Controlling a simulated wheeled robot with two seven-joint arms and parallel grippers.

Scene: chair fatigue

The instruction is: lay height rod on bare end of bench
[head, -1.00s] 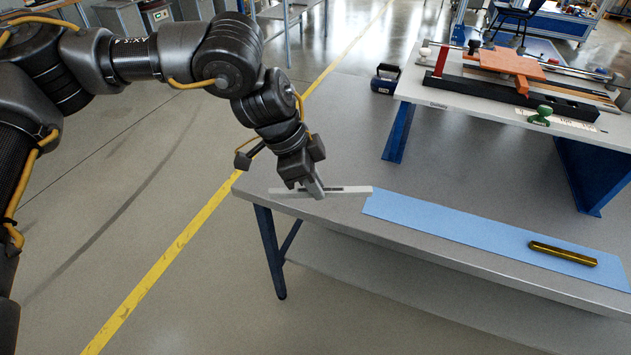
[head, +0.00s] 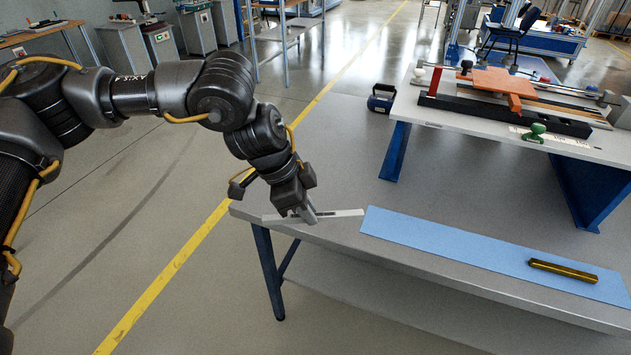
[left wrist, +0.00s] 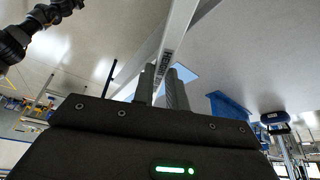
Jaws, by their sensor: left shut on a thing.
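My left gripper (head: 303,214) is shut on the height rod (head: 343,214), a long light-grey bar, gripping it near its middle. The rod lies roughly level over the left end of the grey bench (head: 335,160), close to its front edge. Its right end is just left of the blue mat. I cannot tell whether the rod touches the bench top. In the left wrist view the rod (left wrist: 181,28) runs up past the fingers (left wrist: 165,88), with dark lettering on its side. My right gripper is not in view.
The blue mat (head: 450,240) with a brass cylinder (head: 563,271) on it lies along the bench front. A raised white stand (head: 450,116) carries a fixture with an orange plate (head: 500,82). A dark blue case (head: 382,98) sits behind. The bench behind the rod is clear.

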